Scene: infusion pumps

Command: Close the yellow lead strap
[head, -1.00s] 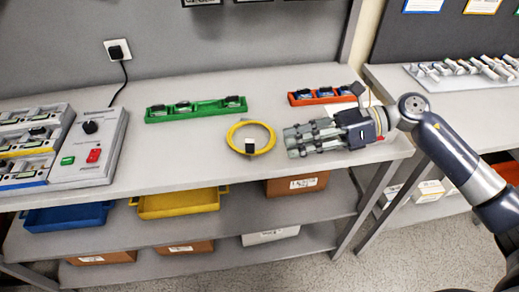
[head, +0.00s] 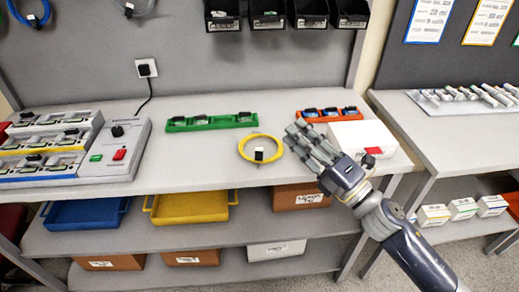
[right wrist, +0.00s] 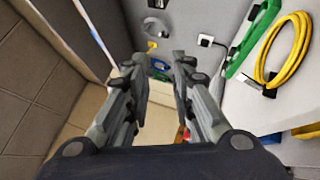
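The yellow lead (head: 243,148) lies coiled in a ring on the grey table, with a black strap (head: 259,154) at its front edge. A pale patch shows on the strap; I cannot tell whether it is fastened. In the right wrist view the yellow lead (right wrist: 297,62) is at the upper right, with the black strap (right wrist: 270,89) at its lower edge. My right gripper (head: 299,138) is just right of the coil, apart from it, with its fingers pointing up and left. In the right wrist view its fingers (right wrist: 160,66) are apart with nothing between them. My left gripper is not in view.
A green tray (head: 212,122) stands behind the coil and an orange tray (head: 311,117) at the back right. A white box (head: 366,134) is right of my gripper. A control panel (head: 125,160) stands at left. The table left of the coil is clear.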

